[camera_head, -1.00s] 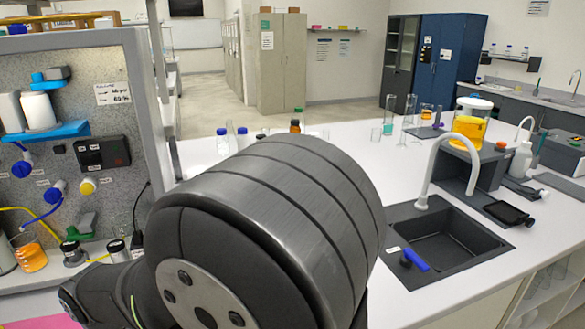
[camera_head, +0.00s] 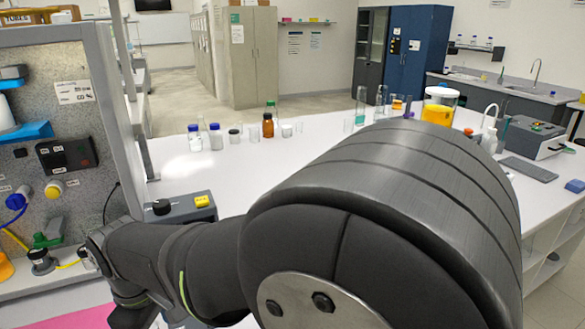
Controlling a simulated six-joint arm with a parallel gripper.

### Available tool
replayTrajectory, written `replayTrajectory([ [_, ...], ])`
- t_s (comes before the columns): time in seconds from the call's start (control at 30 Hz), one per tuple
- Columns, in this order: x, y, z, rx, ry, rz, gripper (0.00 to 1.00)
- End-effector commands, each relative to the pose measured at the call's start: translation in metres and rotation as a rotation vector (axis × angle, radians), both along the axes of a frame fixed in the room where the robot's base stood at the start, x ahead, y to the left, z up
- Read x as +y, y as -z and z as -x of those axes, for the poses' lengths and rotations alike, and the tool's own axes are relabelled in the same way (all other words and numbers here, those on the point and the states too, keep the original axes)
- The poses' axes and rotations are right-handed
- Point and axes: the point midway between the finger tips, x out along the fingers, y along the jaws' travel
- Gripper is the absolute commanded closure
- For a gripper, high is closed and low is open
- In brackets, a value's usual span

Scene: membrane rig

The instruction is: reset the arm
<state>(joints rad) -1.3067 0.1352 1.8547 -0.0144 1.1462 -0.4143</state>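My arm fills the lower middle and right, with its large dark ribbed joint (camera_head: 410,180) close to the camera. A thinner link of mine runs left from it to a bend near the rig panel. My gripper is not visible in this frame. The membrane rig's grey speckled panel (camera_head: 40,105) stands at the left, with a black box (camera_head: 68,153), a yellow knob (camera_head: 54,191) and a blue valve (camera_head: 17,200) on it. A dark box with a yellow block (camera_head: 180,207) sits on the bench just behind my arm link.
A yellow-filled container (camera_head: 438,106) stands at the right. A pink sheet (camera_head: 75,317) lies at lower left.

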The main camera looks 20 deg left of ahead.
Motion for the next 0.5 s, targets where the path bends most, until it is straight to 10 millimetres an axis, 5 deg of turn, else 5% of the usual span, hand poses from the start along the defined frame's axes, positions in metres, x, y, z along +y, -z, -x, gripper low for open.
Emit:
replayTrajectory([
  [0.13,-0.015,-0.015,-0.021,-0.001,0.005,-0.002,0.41],
  [0.5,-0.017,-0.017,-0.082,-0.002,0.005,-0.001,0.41],
])
